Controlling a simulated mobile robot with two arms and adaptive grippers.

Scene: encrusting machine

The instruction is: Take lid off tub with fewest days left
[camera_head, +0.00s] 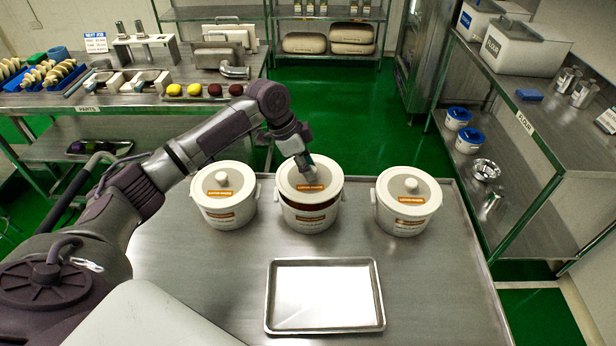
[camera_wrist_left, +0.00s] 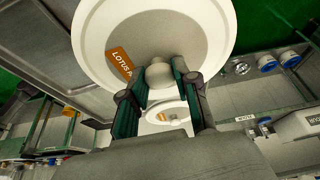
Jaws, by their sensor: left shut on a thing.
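Three white lidded tubs with orange labels stand in a row on the steel table: the left tub (camera_head: 224,213), the middle tub (camera_head: 308,222) and the right tub (camera_head: 408,220). My left gripper (camera_head: 304,163) is shut on the knob of the middle tub's lid (camera_head: 326,178). The lid is raised a little above its tub, and a dark red filling shows in the gap. In the left wrist view the lid (camera_wrist_left: 205,45) is large, with its knob (camera_wrist_left: 159,74) between the fingers. The left and right tubs have their lids on. Date print is too small to read.
An empty metal tray (camera_head: 268,300) lies in front of the tubs, with bare table (camera_head: 440,290) around it. A parts bench (camera_head: 130,103) stands behind on the left. A shelf with flour bins (camera_head: 520,48) stands at the right.

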